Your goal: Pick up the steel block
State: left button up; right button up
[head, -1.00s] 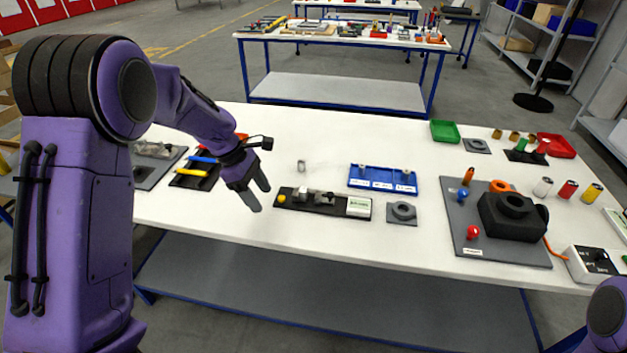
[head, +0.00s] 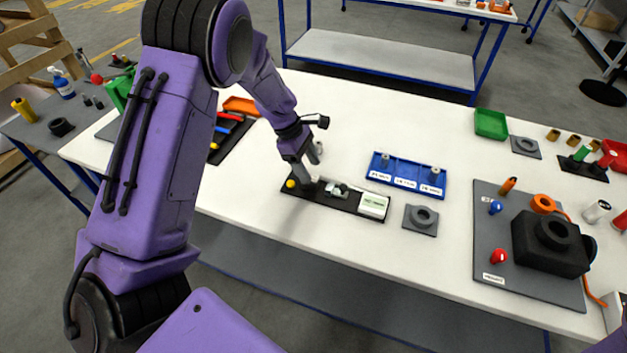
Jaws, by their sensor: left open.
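A black fixture board (head: 327,204) lies on the white table, with a yellow knob (head: 291,183) at its left end and a white labelled box (head: 373,205) at its right. A small greyish metal piece (head: 338,189) sits near the board's middle. My left gripper (head: 303,181) is open, pointing down over the board's left part, just right of the knob. Its fingers hide that spot, where a small light block would be, so I cannot tell whether they touch it. My right gripper is out of view.
A blue tray (head: 405,175) with small metal posts lies right of the gripper. A grey plate with a ring (head: 421,217) lies beside the board. A grey mat (head: 490,225) with a black block stands further right.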

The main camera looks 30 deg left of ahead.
aim_at(316, 178)
pick_arm(q)
jog(key=f, duration=0.1)
jog(key=w+d+f, duration=0.1)
jog(key=f, duration=0.2)
jog(key=shift+w+d+p, duration=0.2)
jog(key=shift+w+p, duration=0.1)
jog(key=shift+p, duration=0.05)
jog(key=shift+s, duration=0.3)
jog(key=shift+s+r, duration=0.1)
jog(key=c, duration=0.4)
grip_shut()
